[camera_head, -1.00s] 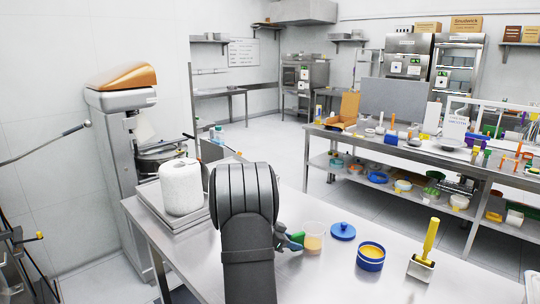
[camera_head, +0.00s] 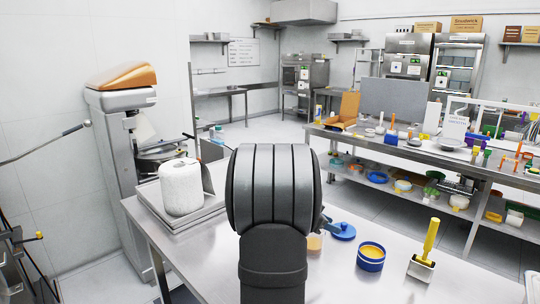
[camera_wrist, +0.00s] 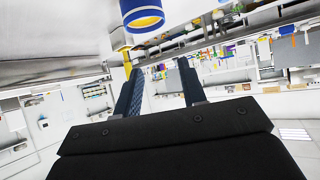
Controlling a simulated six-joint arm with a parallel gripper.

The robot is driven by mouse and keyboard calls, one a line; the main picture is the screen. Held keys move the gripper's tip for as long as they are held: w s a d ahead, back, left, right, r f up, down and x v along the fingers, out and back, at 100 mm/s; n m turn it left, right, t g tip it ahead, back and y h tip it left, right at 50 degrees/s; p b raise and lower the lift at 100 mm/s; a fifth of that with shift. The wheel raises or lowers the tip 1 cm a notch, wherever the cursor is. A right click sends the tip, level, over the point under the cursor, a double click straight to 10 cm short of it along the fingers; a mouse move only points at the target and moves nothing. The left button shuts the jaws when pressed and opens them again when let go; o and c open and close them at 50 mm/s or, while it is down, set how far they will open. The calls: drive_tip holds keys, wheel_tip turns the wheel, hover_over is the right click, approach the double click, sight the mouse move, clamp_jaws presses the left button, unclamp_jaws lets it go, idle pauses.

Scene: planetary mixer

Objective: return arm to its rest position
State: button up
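My gripper (camera_wrist: 160,68) shows in the wrist view with its two dark fingers apart and nothing between them. In the head view my black arm link stands in front of the steel table (camera_head: 200,254) and hides nearly all of the gripper. The wrist picture is turned upside down. The blue tub with yellow contents (camera_head: 371,257) stands on the table to the right of my arm. It also shows at the top of the wrist view (camera_wrist: 142,14), beyond the fingertips and apart from them.
A blue lid (camera_head: 343,231) and a partly hidden cup with orange contents (camera_head: 314,243) are close to my arm's right side. A yellow-handled scraper (camera_head: 426,250) is farther right. A white roll (camera_head: 181,187) stands on a tray at left, before the mixer (camera_head: 122,130).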

drive_tip(key=shift+w+d+f+m+g+y, duration=0.3)
drive_tip(key=shift+w+d+f+m+g, duration=0.1)
drive_tip(key=shift+d+f+m+g, duration=0.3)
drive_tip(key=shift+w+d+f+m+g+y, duration=0.35)
drive_tip(key=shift+d+f+m+g, duration=0.25)
drive_tip(key=shift+d+m+g, duration=0.15)
drive_tip(key=shift+a, duration=0.1)
